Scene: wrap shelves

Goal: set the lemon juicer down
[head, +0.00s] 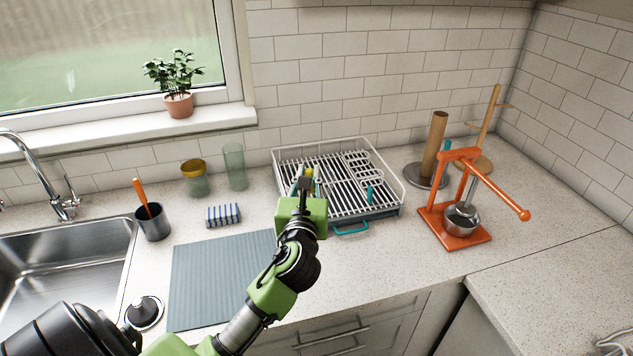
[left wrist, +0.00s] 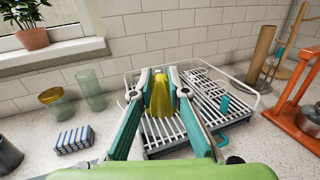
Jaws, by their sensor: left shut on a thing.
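The lemon juicer (left wrist: 160,96) is a small yellow ribbed piece. My left gripper (left wrist: 161,84) is shut on it, with a teal-lined finger on each side. In the head view my left gripper (head: 306,178) reaches over the left part of the white wire dish rack (head: 390,173), and only a bit of yellow shows past the wrist. In the left wrist view the rack (left wrist: 255,88) lies behind and below the juicer. I cannot tell how high the juicer is over the rack, or whether it touches it. My right gripper is not in view.
An orange lever press (head: 455,240) and a paper-towel post (head: 435,145) stand right of the rack. Two glass containers (head: 195,180), a striped sponge (head: 223,215) and a dark utensil cup (head: 152,222) stand left. The grey ribbed mat (head: 215,275) is bare.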

